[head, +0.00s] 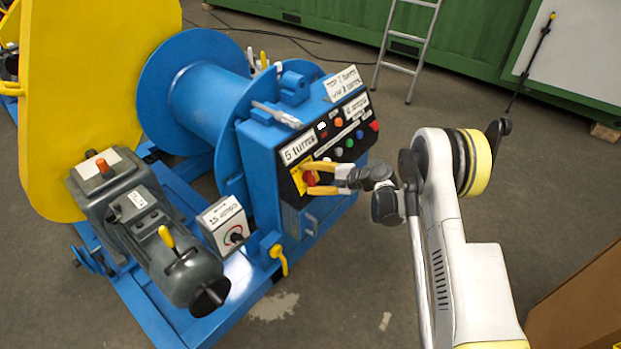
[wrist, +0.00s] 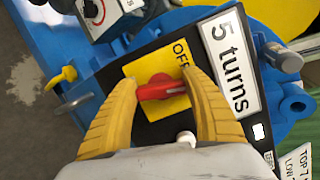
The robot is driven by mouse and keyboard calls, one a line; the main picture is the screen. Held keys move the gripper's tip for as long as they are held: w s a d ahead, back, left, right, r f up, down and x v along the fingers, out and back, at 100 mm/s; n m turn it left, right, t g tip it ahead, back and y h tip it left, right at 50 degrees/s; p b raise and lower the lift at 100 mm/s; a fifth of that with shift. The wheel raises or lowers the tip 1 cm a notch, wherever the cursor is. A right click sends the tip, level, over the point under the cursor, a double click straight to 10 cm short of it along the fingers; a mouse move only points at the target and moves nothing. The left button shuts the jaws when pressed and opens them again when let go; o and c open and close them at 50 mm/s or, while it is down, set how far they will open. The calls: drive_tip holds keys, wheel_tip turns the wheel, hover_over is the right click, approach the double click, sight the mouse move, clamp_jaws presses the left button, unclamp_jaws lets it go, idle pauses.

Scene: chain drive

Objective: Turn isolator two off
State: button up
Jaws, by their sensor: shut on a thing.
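A red rotary switch knob (wrist: 162,88) sits on a yellow plate (wrist: 143,66) with "OFF" printed beside it. In the head view the red knob (head: 311,178) is at the lower left of the black panel on the blue control box (head: 262,160). My gripper (wrist: 160,90) is shut on the red knob, with one yellow finger on each side. In the head view my gripper (head: 308,176) reaches the panel from the right. The knob lies crosswise between the fingertips. I cannot see a number naming this isolator.
A "5 turns" label (head: 300,149) and several coloured buttons (head: 338,152) are near the knob. A small dial box (head: 223,222) and yellow lever (head: 279,259) are left and below. Bare floor (head: 350,285) lies in front.

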drive_tip(key=n, duration=0.3)
drive_tip(key=n+h, duration=0.1)
drive_tip(key=n, duration=0.2)
drive_tip(key=shift+d+f+g, duration=0.1)
drive_tip(key=shift+f+g, duration=0.05)
drive_tip(key=shift+g, duration=0.15)
drive_tip(key=n+h, duration=0.1)
drive_tip(key=n, duration=0.4)
drive_tip(key=shift+d+f, duration=0.1)
idle(0.3)
drive_tip(key=o, duration=1.2)
drive_tip(key=v, duration=1.2)
drive_tip(key=shift+s, duration=0.1)
